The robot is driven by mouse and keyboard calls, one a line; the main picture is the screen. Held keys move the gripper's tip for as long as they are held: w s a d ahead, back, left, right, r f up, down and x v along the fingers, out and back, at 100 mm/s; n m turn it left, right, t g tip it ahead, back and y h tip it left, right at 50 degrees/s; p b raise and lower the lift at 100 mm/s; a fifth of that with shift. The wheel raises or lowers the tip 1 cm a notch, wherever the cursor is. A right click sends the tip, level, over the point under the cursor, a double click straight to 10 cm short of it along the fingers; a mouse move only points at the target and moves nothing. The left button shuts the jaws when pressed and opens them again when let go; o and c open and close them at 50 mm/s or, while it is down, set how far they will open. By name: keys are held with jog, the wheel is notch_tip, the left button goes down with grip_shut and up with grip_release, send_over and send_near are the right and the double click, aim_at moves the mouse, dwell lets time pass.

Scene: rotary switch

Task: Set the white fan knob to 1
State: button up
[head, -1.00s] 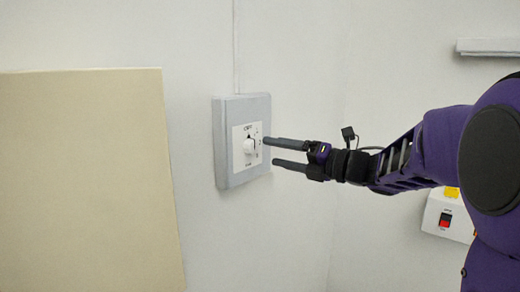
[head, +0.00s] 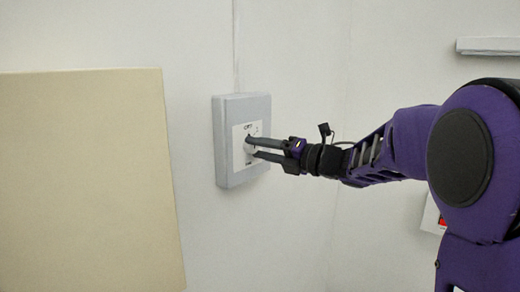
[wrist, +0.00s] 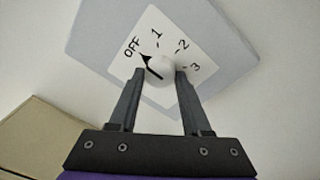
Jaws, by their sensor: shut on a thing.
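The white fan knob (wrist: 161,70) sits on a white dial plate (wrist: 205,45) marked OFF, 1, 2 and 3. In the wrist view its black pointer points at OFF. My gripper (wrist: 160,75) is shut on the knob, with one dark finger on each side of it. In the head view my gripper (head: 250,147) reaches the plate from the right, and its fingers hide most of the knob. The plate is fixed on a grey box (head: 232,180) on the wall.
A beige panel (head: 85,180) stands to the left of the box. A white box with a red switch (head: 441,221) is partly hidden behind my arm at right. A pale ledge (head: 488,46) is at upper right. The wall around the grey box is clear.

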grip_shut()
jog(key=shift+m, duration=0.3)
jog(key=m, duration=0.4)
jog(key=shift+y+p, duration=0.3)
jog(key=shift+p, duration=0.05)
jog(key=shift+m+t+p, duration=0.3)
jog(key=shift+m+p, duration=0.1)
jog(key=shift+m, duration=1.8)
jog(key=o, duration=0.9)
grip_release()
